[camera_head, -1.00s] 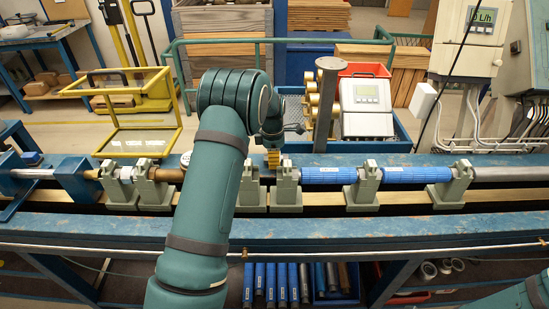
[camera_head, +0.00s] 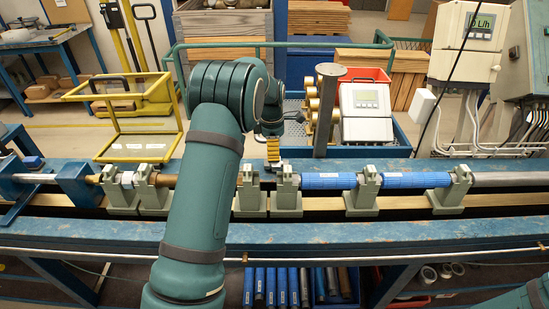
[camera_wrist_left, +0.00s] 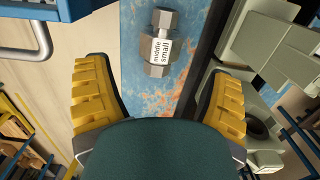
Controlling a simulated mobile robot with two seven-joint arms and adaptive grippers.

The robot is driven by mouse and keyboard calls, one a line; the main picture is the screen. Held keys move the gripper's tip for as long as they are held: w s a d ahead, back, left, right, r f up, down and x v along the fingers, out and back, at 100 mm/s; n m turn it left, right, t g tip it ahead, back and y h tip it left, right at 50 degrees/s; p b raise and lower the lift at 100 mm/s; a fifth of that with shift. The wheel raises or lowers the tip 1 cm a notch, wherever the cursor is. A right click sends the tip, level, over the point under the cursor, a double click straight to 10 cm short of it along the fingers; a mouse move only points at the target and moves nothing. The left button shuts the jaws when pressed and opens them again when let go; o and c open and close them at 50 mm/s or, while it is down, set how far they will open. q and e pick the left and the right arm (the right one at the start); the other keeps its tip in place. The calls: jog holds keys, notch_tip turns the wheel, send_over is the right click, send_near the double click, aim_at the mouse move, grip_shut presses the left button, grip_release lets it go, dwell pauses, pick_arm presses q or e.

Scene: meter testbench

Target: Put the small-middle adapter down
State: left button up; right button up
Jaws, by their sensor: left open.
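The small-middle adapter (camera_wrist_left: 160,43), a short grey metal fitting with hexagonal ends and a white label reading "middle small", lies on the worn blue bench surface (camera_wrist_left: 140,93) in the left wrist view. My left gripper (camera_wrist_left: 160,78) is open, its yellow-padded fingers spread either side with the adapter ahead of them, clear of both. I cannot make out the adapter clearly there. My right gripper is not in view.
Grey-green clamp stands (camera_head: 287,191) carry the pipe line with blue pipe sections (camera_head: 329,181) just in front of the gripper. A dark upright post (camera_head: 326,110) stands to its right. A yellow frame (camera_head: 137,147) is at left, behind the bench.

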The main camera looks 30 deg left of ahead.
pick_arm(q)
notch_tip(320, 180, up, 6)
jog(key=shift+a+f+p, duration=0.1)
jog(key=shift+a+p, duration=0.05)
jog(key=shift+p, duration=0.15)
jog(key=shift+s, duration=0.1)
dwell(0.4)
